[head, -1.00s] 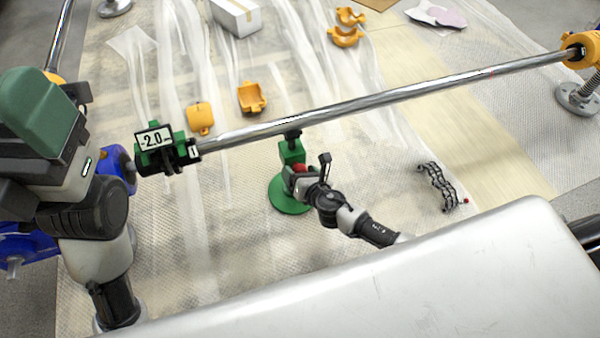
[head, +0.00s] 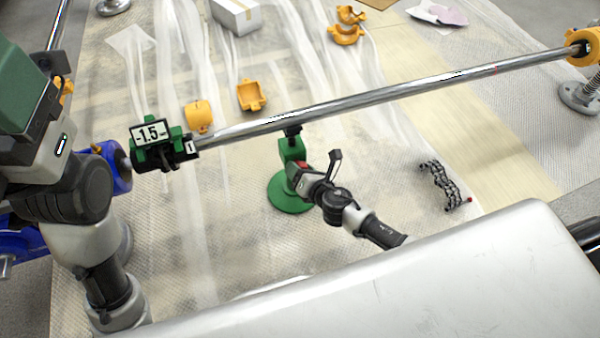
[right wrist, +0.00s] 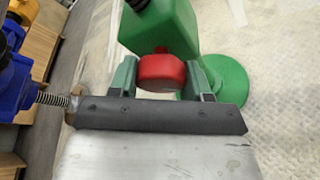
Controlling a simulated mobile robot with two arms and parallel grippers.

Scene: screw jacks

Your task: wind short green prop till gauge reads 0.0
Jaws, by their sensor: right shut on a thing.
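The short green prop (head: 291,149) stands on its round green base under the long steel bar (head: 350,103), its dark top at the bar's underside. The gauge (head: 151,134) at the bar's left end reads -1.5. My right gripper (head: 298,178) is at the prop's near side. In the right wrist view, its two green fingers (right wrist: 160,76) are shut on the prop's red knob (right wrist: 163,68), one on each side. My left arm is at the left edge of the head view; a green part of its gripper (head: 22,95) shows there, but its fingertips cannot be made out.
A blue prop (head: 118,168) is partly hidden behind my left arm. An orange prop (head: 584,48) holds the bar's right end. Orange shells (head: 250,95), a white box (head: 236,15) and a dark chain-like piece (head: 440,185) lie around on the sheeted floor.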

